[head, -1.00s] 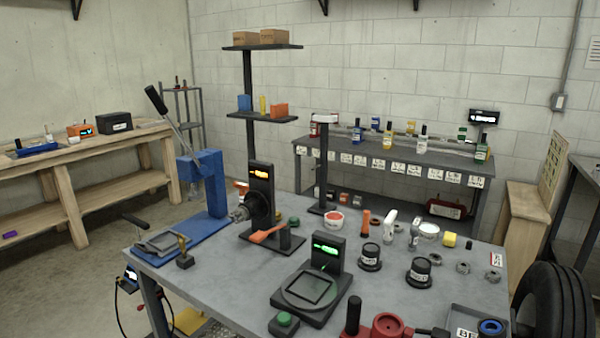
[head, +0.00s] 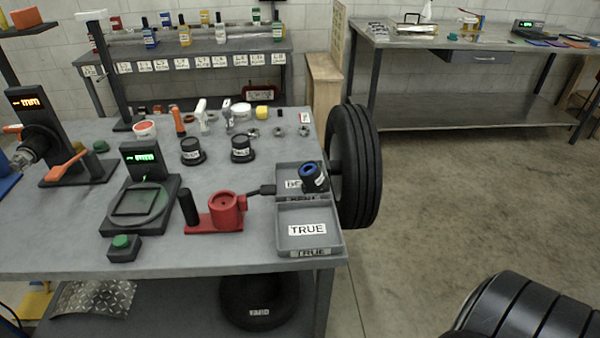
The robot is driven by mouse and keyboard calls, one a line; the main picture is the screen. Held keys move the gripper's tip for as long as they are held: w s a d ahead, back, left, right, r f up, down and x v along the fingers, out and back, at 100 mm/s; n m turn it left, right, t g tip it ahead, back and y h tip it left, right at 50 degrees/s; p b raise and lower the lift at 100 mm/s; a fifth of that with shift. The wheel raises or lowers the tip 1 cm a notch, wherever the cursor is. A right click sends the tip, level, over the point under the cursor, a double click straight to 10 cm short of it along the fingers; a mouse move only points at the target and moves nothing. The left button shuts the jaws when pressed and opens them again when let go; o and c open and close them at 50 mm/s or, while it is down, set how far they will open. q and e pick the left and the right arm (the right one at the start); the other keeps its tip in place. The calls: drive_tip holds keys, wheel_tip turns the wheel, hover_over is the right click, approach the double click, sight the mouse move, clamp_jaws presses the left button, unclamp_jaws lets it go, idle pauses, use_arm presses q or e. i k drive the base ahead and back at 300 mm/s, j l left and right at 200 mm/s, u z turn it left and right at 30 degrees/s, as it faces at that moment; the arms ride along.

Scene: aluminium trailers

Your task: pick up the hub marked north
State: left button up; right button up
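Two black hubs stand upright on the grey workbench, a left one (head: 192,151) and a right one (head: 242,149). Each has a pale label band, too small to read for sure. A third dark hub-like part with a blue ring (head: 313,177) sits tilted in the rear grey tray, with a small white label I cannot read. I cannot tell which one is marked north. Neither of my grippers is in view.
A front tray (head: 309,240) labelled TRUE lies at the bench's right edge, beside a red fixture (head: 226,210). A gauge with a round plate (head: 140,203) stands left. A tyre (head: 355,165) stands against the right edge. Floor is open to the right.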

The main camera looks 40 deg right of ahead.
sight(315, 182)
drive_tip(key=i+j+z, duration=0.25)
drive_tip(key=z, duration=0.2)
drive_tip(key=i+j+z, duration=0.2)
drive_tip(key=j+z, duration=0.25)
drive_tip(key=i+j+z, duration=0.15)
drive_tip(key=j+z, duration=0.25)
